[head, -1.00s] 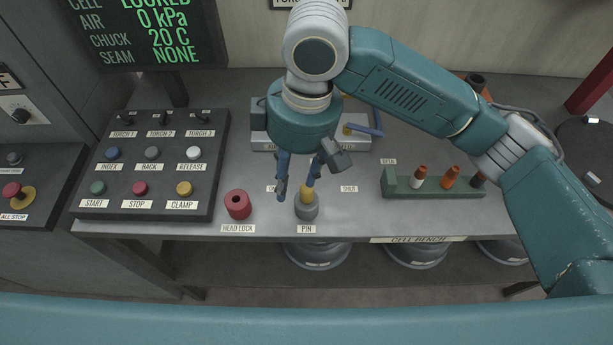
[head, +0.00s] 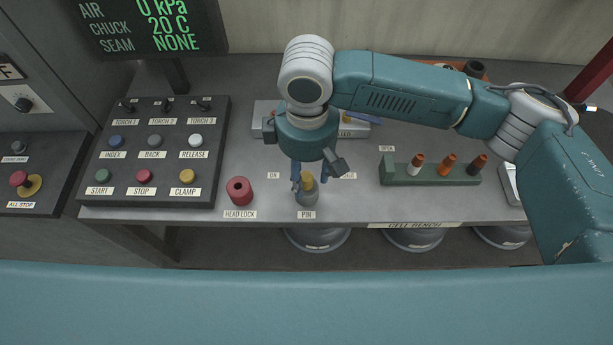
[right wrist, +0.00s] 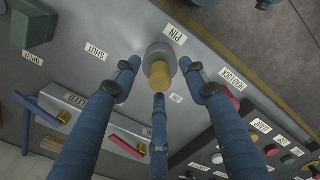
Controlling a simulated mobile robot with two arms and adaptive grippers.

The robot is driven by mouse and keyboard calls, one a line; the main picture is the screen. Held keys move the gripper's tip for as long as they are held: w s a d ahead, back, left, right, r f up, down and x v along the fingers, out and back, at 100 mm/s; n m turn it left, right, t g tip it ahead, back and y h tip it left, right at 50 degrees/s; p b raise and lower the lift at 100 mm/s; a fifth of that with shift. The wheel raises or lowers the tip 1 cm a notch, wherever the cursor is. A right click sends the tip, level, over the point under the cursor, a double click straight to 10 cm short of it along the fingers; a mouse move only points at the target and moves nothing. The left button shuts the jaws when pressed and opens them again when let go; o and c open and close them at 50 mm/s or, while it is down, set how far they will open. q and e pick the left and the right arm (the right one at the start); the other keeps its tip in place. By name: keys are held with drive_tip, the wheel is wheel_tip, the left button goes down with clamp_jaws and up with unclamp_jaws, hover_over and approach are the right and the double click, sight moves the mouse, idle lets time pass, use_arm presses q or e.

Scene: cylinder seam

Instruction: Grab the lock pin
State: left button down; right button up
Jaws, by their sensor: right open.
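The lock pin (head: 308,182) has a yellow top and stands upright in a round grey holder (head: 307,199) behind the PIN label on the bench. My right gripper (head: 309,186) is open, pointing down, with its blue fingers around the pin. In the right wrist view the yellow pin (right wrist: 159,128) lies among the three spread fingers of the gripper (right wrist: 160,76), and the grey holder (right wrist: 158,68) is beyond it. The two outer fingers stand apart from the pin; whether the middle finger touches it I cannot tell. My left gripper is not in view.
A red HEAD LOCK cylinder (head: 239,190) stands left of the pin. The button panel (head: 217,150) is farther left. A green rack (head: 428,180) with orange-tipped pieces is on the right. A pale box (head: 263,108) with coloured levers is behind the gripper.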

drive_tip(key=shift+f, duration=0.6)
clamp_jaws()
drive_tip(key=shift+r, duration=0.1)
